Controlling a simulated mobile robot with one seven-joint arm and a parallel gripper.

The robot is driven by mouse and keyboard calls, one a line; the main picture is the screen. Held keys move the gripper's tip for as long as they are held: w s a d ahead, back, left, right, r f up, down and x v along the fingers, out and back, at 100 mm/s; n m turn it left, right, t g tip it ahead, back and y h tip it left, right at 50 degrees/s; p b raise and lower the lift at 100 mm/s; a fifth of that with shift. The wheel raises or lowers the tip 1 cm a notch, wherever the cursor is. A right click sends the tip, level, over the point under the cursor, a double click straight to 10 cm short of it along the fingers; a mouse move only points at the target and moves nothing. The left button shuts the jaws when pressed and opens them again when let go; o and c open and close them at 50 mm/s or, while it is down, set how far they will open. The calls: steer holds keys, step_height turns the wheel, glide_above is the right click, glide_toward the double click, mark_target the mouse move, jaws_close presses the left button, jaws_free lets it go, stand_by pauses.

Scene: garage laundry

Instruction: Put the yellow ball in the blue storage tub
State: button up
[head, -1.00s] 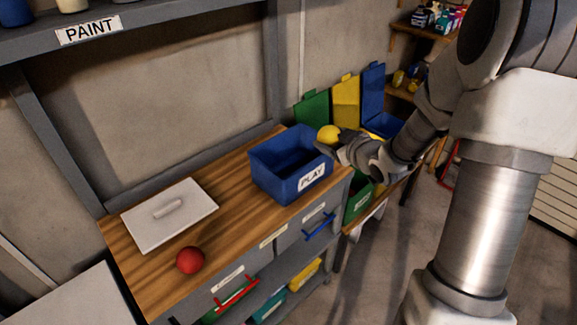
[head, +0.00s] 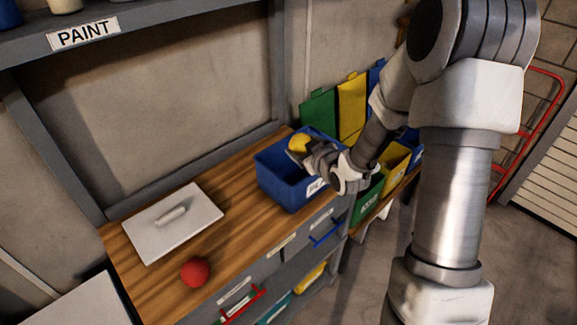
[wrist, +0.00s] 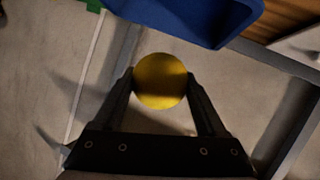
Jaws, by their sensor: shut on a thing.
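The yellow ball (head: 299,143) is held between the two fingers of my gripper (head: 307,150). In the wrist view the ball (wrist: 160,81) sits between the dark fingertips of my gripper (wrist: 160,85). The blue storage tub (head: 276,182), with a "PLAY" label partly hidden by my gripper, stands on the wooden bench top. In the wrist view the tub (wrist: 196,18) shows at the top, apart from the ball. How high the ball is above the rim I cannot tell.
A red ball (head: 195,272) and a white lid with a handle (head: 172,222) lie on the wooden bench (head: 237,222) left of the tub. Green, yellow and blue bins with raised lids (head: 352,107) stand behind and right of the tub. A paint shelf (head: 130,27) hangs at upper left.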

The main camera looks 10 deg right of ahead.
steer(key=a+f, duration=0.4)
steer(key=f, duration=0.2)
steer(key=shift+f+p, duration=0.15)
steer(key=shift+p, duration=0.3)
